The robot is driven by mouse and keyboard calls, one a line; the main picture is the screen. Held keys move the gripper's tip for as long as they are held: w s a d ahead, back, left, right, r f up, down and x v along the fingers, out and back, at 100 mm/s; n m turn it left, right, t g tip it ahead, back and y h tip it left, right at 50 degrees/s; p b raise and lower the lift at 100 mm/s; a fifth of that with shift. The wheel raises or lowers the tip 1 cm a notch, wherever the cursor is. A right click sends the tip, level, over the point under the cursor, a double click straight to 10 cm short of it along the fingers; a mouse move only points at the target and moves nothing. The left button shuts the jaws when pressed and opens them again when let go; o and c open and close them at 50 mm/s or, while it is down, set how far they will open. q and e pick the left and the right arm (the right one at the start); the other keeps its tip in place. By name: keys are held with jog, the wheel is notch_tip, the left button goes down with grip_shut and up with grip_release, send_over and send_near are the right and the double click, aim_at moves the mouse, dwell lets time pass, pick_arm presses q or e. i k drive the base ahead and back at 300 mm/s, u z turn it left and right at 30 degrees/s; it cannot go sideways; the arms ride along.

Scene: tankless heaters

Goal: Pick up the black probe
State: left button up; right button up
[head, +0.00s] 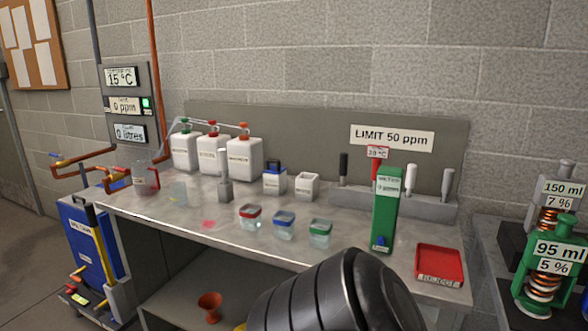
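The black probe (343,166) stands upright at the left end of a grey holder (350,200) at the back of the bench. Only its dark upper part shows above the holder. A red probe (376,166) with a small "30 °C" tag, a white probe (411,179) and a grey probe (447,184) stand to its right. The tall green meter (385,215) stands in front and hides part of the holder. Neither of my grippers is in view; a dark ribbed part of my arm fills the bottom middle.
The grey bench (180,215) carries white jugs (244,158), small lidded jars (284,226) and a red tray (440,263) at its front right. Pipes and display panels are on the left wall. The bench's front left is mostly clear.

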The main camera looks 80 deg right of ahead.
aim_at(344, 159)
jog(key=z, duration=1.85)
